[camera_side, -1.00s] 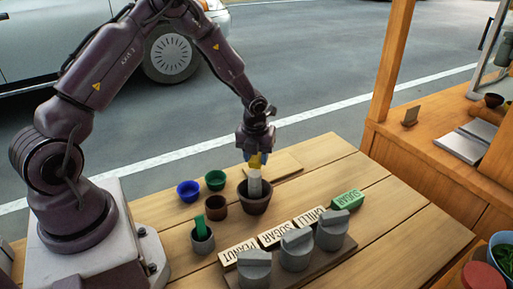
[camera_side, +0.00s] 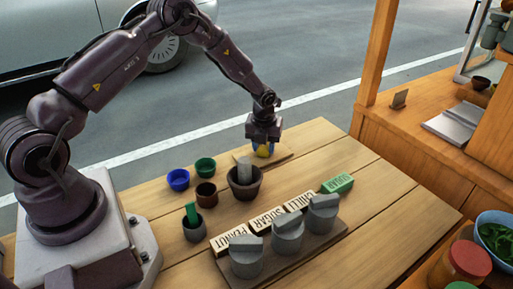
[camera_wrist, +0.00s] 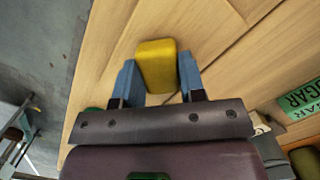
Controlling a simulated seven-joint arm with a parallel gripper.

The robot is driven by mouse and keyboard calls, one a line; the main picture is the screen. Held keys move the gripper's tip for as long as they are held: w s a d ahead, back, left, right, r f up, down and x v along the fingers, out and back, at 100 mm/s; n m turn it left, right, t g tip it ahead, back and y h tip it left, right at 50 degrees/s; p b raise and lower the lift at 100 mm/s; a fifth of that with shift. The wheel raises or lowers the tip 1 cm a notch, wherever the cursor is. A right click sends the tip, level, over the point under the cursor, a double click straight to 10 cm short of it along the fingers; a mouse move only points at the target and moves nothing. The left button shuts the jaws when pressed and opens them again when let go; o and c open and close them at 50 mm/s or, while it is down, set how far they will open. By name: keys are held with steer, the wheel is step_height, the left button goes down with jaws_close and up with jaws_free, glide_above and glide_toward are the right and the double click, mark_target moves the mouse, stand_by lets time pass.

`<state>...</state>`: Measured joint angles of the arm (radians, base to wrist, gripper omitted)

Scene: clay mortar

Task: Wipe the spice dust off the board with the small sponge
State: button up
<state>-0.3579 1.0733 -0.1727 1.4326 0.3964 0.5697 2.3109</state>
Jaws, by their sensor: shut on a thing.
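My gripper (camera_side: 263,152) is shut on the small yellow sponge (camera_wrist: 156,64), which sits between its blue fingers in the wrist view. In the side view the sponge (camera_side: 264,151) shows under the gripper, low over the thin wooden board (camera_side: 284,154) behind the mortar. I cannot tell whether the sponge touches the board. The gripper hides part of the board. I cannot make out any spice dust in either view.
The clay mortar (camera_side: 245,193) with a grey pestle (camera_side: 244,171) stands just in front of the board. Blue (camera_side: 178,180), green (camera_side: 205,167) and brown (camera_side: 206,195) cups stand to its left. Lettered blocks and grey-lidded jars (camera_side: 288,234) stand in front.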

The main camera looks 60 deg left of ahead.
mark_target(280, 147)
steer(key=shift+w+f, duration=0.2)
steer(key=shift+w, duration=0.3)
steer(key=shift+w+r, duration=0.2)
steer(key=shift+w, duration=1.3)
steer(key=shift+w+f, duration=0.2)
steer(key=shift+w, duration=0.2)
steer(key=shift+w+r, duration=0.1)
steer(key=shift+w, duration=0.25)
steer(key=shift+s, duration=5.75)
step_height(280, 147, up, 8)
steer(key=shift+r, duration=0.15)
